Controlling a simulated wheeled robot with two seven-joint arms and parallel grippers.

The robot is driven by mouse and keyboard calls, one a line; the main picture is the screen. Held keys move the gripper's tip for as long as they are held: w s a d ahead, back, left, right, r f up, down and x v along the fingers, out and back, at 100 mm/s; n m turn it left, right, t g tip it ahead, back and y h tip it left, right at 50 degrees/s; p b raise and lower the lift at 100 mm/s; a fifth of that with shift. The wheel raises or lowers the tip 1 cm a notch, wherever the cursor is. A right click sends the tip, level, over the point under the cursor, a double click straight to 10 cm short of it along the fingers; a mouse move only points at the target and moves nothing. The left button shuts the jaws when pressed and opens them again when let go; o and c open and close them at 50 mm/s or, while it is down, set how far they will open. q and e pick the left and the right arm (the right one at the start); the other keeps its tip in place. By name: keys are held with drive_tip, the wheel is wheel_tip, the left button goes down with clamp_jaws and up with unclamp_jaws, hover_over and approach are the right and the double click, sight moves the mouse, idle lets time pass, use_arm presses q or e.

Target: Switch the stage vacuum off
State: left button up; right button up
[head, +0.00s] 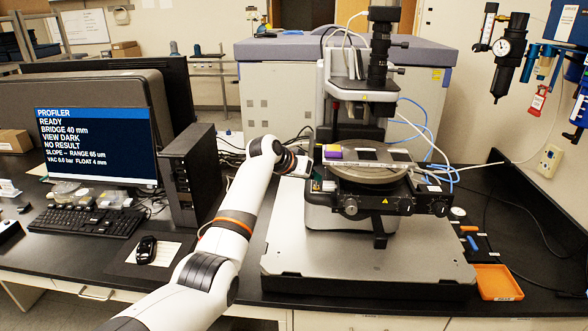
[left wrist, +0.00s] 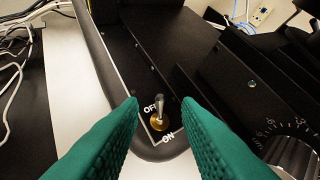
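In the left wrist view a small metal toggle switch (left wrist: 160,108) stands on a brass collar on a black panel. The label OFF is at its upper left and ON is below it, to the right. I cannot tell for sure which way the lever is set. My left gripper (left wrist: 160,100) has its two green fingers apart, one on each side of the switch, with nothing between them touching. In the head view my left gripper (head: 306,167) is at the left side of the profiler's round stage (head: 368,174), where the switch is hidden. My right gripper is out of view.
A monitor (head: 97,145) shows READY and a VAC line too small to read surely. The microscope column (head: 380,50) rises behind the stage. An orange tray (head: 497,283) lies at the right.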

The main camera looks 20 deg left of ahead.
use_arm(q)
drive_tip(key=b+v, duration=0.2)
drive_tip(key=v, duration=0.8)
drive_tip(key=shift+b, duration=0.4)
